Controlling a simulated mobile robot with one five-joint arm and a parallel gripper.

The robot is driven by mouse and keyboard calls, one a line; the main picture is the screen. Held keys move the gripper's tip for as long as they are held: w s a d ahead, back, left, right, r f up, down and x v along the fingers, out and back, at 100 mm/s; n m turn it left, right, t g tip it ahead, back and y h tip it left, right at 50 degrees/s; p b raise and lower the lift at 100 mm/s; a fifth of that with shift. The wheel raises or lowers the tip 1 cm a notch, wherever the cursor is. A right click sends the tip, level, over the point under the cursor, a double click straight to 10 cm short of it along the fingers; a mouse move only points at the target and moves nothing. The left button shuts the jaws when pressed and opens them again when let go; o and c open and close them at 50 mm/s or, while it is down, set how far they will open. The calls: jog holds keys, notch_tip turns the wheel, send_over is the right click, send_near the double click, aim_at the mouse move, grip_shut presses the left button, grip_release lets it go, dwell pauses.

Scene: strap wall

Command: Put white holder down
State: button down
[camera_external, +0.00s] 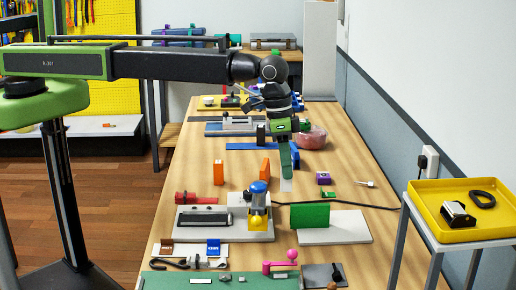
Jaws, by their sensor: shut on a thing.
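My gripper (286,168) points straight down over the middle of the long wooden table and is shut. A small white piece, which looks like the white holder (286,185), shows at the lower end of the fingers. It is upright and in the grip. It is small in the picture, and the fingers hide its upper part. I cannot tell whether its lower edge touches the table (228,172) or hangs just above it.
A pink bowl (313,138) is behind. In front stand a blue-topped yellow device (259,200) and a green panel (310,215). A yellow tray (448,225) is at right.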

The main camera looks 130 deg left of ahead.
jog(key=s+a+n+y, duration=0.1)
jog(key=s+a, duration=0.3)
jog(key=a, duration=0.3)
jog(key=shift+g, duration=0.4)
notch_tip(320, 180, down, 10)
jog(key=b, duration=1)
jog(key=shift+s, duration=0.15)
jog(key=shift+r, duration=0.25)
jog(key=shift+f, duration=0.25)
jog(key=c, duration=1.1)
grip_release()
jog(key=shift+r, duration=0.1)
jog(key=r+p, duration=0.4)
jog(key=s+d+r+p, duration=0.1)
jog(key=r+p, duration=0.7)
jog(key=shift+s+d+r, duration=0.1)
jog(key=shift+s+d, duration=0.05)
jog(key=shift+s, duration=0.05)
